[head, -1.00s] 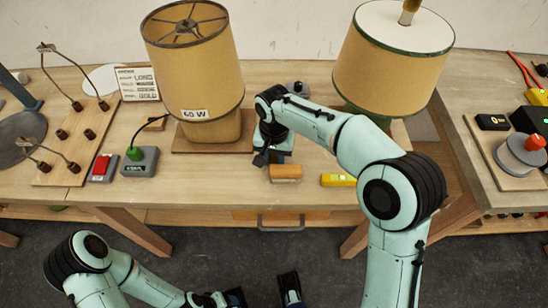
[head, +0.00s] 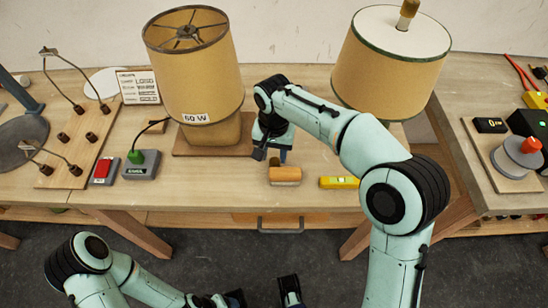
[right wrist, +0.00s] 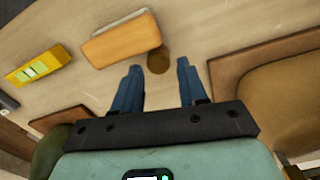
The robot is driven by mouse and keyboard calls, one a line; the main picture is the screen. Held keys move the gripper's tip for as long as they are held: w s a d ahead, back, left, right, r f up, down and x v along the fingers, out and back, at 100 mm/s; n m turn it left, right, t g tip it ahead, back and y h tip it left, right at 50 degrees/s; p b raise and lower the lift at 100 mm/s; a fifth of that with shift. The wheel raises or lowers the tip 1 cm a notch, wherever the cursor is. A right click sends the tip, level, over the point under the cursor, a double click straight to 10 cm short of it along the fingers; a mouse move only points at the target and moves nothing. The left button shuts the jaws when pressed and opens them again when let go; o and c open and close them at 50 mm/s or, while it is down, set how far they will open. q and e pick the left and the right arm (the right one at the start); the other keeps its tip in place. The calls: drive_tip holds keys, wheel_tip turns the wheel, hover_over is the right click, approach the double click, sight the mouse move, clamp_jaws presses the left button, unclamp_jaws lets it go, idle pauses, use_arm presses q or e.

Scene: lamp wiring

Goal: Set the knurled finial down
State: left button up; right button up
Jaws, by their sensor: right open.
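The knurled finial (right wrist: 158,61) shows in the right wrist view as a small round brown-brass piece on the wooden tabletop, seen from above. My right gripper (right wrist: 159,66) is open, with one blue finger on each side of the finial in that view; no contact shows. In the head view my right gripper (head: 284,157) is low over the table, and its arm and fingers hide the finial. My left gripper (head: 263,297) is at the bottom edge of the head view, its fingers apart and empty, away from the table.
A wooden-topped block (head: 285,175) lies right by my right gripper. A yellow level (head: 339,182) lies to its right. The 60 W lamp (head: 195,75) stands at left, another shaded lamp (head: 392,70) at right. A green-knobbed box (head: 141,163) is farther left.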

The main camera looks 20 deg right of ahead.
sight(274, 161)
wheel_tip(274, 161, up, 8)
drive_tip(key=p, duration=0.1)
drive_tip(key=shift+r+p, duration=0.15)
drive_tip(key=shift+p, duration=0.25)
